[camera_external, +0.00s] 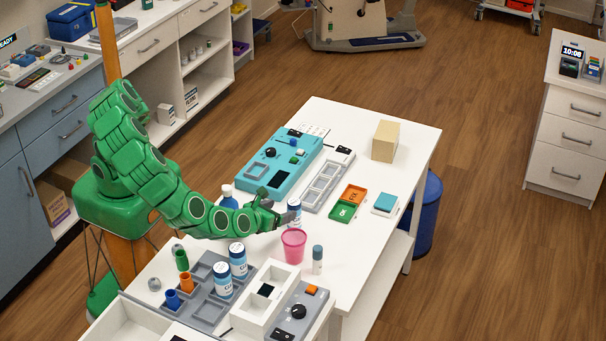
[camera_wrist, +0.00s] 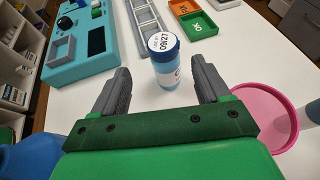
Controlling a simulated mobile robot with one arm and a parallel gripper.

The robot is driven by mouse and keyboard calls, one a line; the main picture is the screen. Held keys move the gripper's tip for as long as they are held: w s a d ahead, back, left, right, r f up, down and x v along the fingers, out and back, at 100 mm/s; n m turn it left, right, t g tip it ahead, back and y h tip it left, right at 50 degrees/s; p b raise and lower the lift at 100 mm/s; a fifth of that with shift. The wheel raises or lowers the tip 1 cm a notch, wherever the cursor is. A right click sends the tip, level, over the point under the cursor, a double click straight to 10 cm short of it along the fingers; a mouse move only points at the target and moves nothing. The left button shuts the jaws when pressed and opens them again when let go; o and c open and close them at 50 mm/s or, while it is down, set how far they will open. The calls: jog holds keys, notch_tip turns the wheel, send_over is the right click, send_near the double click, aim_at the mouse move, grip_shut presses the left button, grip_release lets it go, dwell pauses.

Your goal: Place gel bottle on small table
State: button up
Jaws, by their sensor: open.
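My gripper (camera_external: 272,214) is open above the white table (camera_external: 352,262), and it also shows in the wrist view (camera_wrist: 160,90). A bottle with a white label and a dark blue cap rim (camera_wrist: 166,62) stands upright between and just beyond the fingertips; it shows in the external view (camera_external: 294,211) beside the gripper. The fingers are apart from it. A blue bottle with a white cap (camera_external: 228,198) stands behind my gripper, partly hidden by my arm. Two similar labelled bottles (camera_external: 238,262) stand in the grey tray. I cannot tell which one is the gel bottle.
A pink cup (camera_external: 293,246) stands close to the right of my gripper, with a small blue-capped vial (camera_external: 317,260) beside it. A teal device (camera_external: 281,166), a grey rack (camera_external: 328,182) and green and orange trays (camera_external: 348,203) lie beyond. The table's right side is mostly clear.

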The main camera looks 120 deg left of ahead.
aim_at(295, 208)
jog(key=shift+w+d+f, duration=0.1)
jog(key=shift+w+f, duration=0.1)
jog(key=shift+f, duration=0.15)
jog(key=shift+x, duration=3.75)
jog(key=shift+w+r, duration=0.1)
